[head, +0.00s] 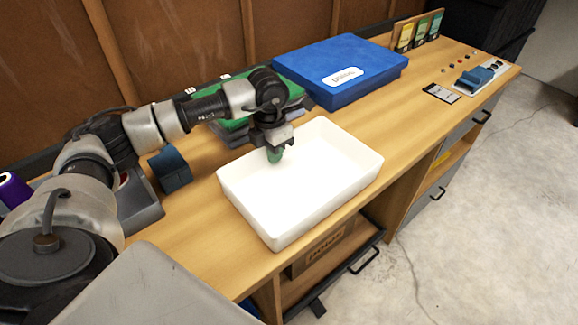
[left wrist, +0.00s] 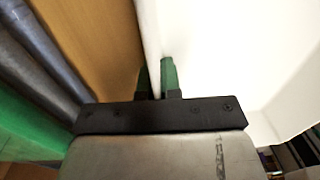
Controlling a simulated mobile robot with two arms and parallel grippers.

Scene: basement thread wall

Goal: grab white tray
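The white tray (head: 335,200) sits on the wooden workbench, empty and open at the top. My left gripper (head: 273,150) reaches down over the tray's back-left wall, with one green fingertip showing inside the tray. In the left wrist view, the tray wall (left wrist: 151,35) runs between the two green fingers (left wrist: 157,78). The fingers are close together and look shut on this thin wall. The tray appears to rest on the bench. My right gripper is in neither view.
A blue case (head: 340,65) lies behind the tray, beside a green item (head: 222,105). A dark blue block (head: 170,170) stands left of the tray. Small parts and a blue tool (head: 475,77) lie at the bench's far right. An open drawer (head: 330,265) sits below the tray.

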